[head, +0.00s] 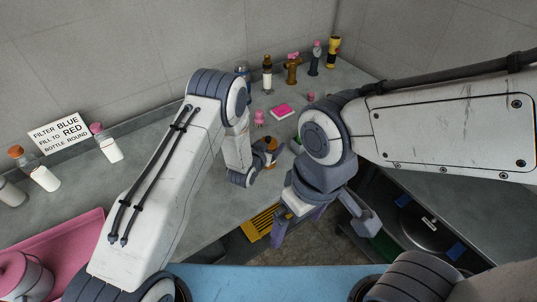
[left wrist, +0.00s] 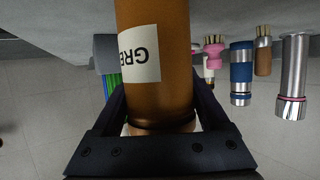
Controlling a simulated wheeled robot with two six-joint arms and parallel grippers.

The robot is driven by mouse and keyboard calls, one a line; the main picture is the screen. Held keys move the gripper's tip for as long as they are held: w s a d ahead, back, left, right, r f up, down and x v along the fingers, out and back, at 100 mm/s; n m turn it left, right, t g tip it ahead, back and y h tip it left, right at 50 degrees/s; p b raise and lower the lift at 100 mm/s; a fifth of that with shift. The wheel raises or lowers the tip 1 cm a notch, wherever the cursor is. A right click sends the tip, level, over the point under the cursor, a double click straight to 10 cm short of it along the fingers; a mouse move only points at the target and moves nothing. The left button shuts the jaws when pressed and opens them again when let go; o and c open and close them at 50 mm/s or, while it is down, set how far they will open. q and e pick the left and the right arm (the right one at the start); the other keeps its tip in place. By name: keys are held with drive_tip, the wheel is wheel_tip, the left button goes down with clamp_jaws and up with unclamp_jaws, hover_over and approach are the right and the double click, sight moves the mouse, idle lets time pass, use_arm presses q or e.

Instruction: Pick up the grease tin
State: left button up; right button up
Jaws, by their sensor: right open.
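The grease tin (left wrist: 155,60) is a brown-orange cylinder with a white label reading "GRE", upside down in the left wrist view. In the head view the tin (head: 271,144) shows at the counter's front part, partly hidden by my left gripper (head: 268,164). In the left wrist view my left gripper (left wrist: 158,85) has a finger against each side of the tin and looks shut on it. I cannot tell whether the tin's base touches the counter. My right gripper (head: 320,225) is open and empty, lower and to the right, past the counter's front edge.
A pink block (head: 282,111) and a small pink item (head: 259,118) lie behind the tin. Several bottles and brushes, including a brown one (head: 292,68), stand at the back. White bottles (head: 109,147) and a sign (head: 60,133) are left. A yellow slatted item (head: 262,220) lies below.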

use_arm(q)
drive_tip(key=c, duration=1)
drive_tip(key=shift+o, duration=0.2)
drive_tip(key=shift+r, duration=0.1)
